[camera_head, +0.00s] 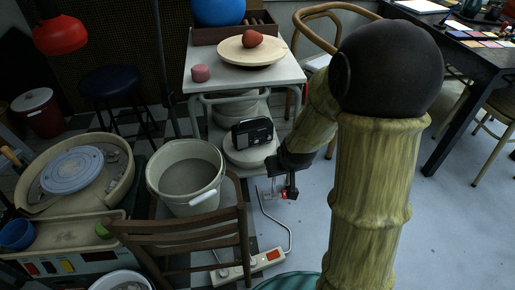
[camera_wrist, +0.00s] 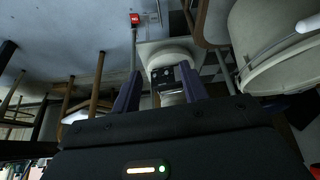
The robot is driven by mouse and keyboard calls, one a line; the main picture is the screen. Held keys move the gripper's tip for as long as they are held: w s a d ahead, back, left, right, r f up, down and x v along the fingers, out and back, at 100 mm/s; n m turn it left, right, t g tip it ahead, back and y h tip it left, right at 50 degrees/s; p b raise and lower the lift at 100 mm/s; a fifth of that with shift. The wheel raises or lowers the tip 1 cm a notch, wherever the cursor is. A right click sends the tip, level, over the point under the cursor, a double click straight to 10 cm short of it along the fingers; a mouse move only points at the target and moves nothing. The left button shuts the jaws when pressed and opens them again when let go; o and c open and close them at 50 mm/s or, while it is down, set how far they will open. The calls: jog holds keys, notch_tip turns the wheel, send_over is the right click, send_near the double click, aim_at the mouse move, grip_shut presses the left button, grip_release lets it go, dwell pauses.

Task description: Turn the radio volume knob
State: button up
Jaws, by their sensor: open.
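A small black radio (camera_head: 252,133) stands on a round pale board on the lower level of the white-topped stand. It also shows in the wrist view (camera_wrist: 166,77), small and between my two fingers in the picture. I cannot make out which of its small details is the volume knob. My gripper (camera_head: 284,191) hangs in front of the stand, lower in the picture and to the right of the radio. In the wrist view, its dark fingers (camera_wrist: 160,79) are spread with nothing between the tips, apart from the radio.
A grey bucket (camera_head: 187,176) and a wooden chair (camera_head: 190,237) are left of my gripper. A power strip (camera_head: 247,268) and its cord lie on the floor below. The stand's top (camera_head: 281,73) overhangs the radio. Open floor lies to the right.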

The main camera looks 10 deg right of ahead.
aim_at(257, 142)
jog(key=w+f+n+t+y+b, duration=0.1)
jog(key=w+f+t+y+b, duration=0.3)
jog(key=w+f, duration=1.2)
jog(key=w+d+f+m+t+b, duration=0.1)
jog(key=w+f+t+b, duration=0.1)
jog(key=w+f+t, duration=0.1)
jog(key=w+d+f+m+t+h+b, duration=0.1)
jog(key=w+f+t+b, duration=0.1)
jog(key=f+t, duration=0.3)
notch_tip(257, 142, down, 3)
jog(key=shift+w+f+m+b, duration=0.15)
jog(key=shift+w+m+b, duration=0.25)
jog(key=shift+b, duration=0.3)
jog(key=w+a+b, duration=0.1)
jog(key=w+b, duration=0.2)
jog(key=w, duration=0.2)
jog(key=w+b, duration=0.2)
jog(key=w, duration=0.3)
jog(key=w+a+b, duration=0.1)
jog(key=w+b, duration=0.2)
jog(key=w, duration=0.3)
jog(key=shift+a+f+b, duration=0.15)
jog(key=shift+a+b, duration=0.15)
jog(key=shift+b, duration=0.05)
jog(key=shift+w, duration=0.6)
jog(key=shift+r, duration=0.2)
